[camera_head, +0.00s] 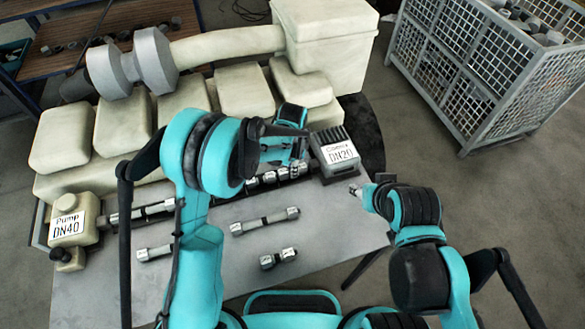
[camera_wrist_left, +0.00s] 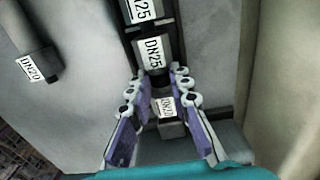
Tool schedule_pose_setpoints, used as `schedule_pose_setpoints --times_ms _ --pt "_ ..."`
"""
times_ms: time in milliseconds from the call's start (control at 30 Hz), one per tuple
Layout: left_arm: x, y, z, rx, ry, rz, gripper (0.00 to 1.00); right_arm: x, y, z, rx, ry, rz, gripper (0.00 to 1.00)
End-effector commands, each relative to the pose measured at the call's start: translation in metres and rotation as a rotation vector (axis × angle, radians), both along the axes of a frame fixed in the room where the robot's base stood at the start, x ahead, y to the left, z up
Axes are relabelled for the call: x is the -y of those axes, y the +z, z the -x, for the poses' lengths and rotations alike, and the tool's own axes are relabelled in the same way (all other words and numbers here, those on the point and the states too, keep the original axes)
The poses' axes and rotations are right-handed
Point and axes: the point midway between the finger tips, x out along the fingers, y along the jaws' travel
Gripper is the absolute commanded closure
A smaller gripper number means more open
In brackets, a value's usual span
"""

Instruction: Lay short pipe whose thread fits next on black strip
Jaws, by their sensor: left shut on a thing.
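The black strip (camera_head: 228,190) runs between the pump marked DN40 (camera_head: 68,218) and the cooler marked DN20 (camera_head: 338,152). Metal pipe pieces lie along it; my left arm hides part of the row. My left gripper (camera_head: 297,158) is over the strip's right end, beside the cooler. In the left wrist view its fingers (camera_wrist_left: 160,84) are shut on a short pipe marked DN20 (camera_wrist_left: 168,108), in line with a pipe marked DN25 (camera_wrist_left: 153,52). I cannot tell whether the two touch. My right gripper (camera_head: 356,190) is near the table's right edge; its opening is unclear.
Loose pipes lie at the table front: a long one (camera_head: 265,221), a short one (camera_head: 278,258) and one partly behind my left arm (camera_head: 153,252). A pale engine block (camera_head: 180,110) stands behind the strip. A wire-mesh crate (camera_head: 480,75) stands on the floor at the right.

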Motion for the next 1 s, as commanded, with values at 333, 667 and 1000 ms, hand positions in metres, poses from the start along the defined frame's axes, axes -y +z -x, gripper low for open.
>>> schedule_pose_setpoints --times_ms 333,667,1000 --pt "0.000 0.000 0.000 0.000 0.000 0.000 0.57 0.000 0.000 0.000 0.000 0.000 0.000 0.57" --pt "0.000 0.003 0.000 0.000 0.000 0.000 0.57 0.000 0.000 0.000 0.000 0.000 0.000 0.57" --pt "0.000 0.065 0.001 0.000 0.000 0.000 0.57 0.000 0.000 0.000 0.000 0.000 0.000 0.57"
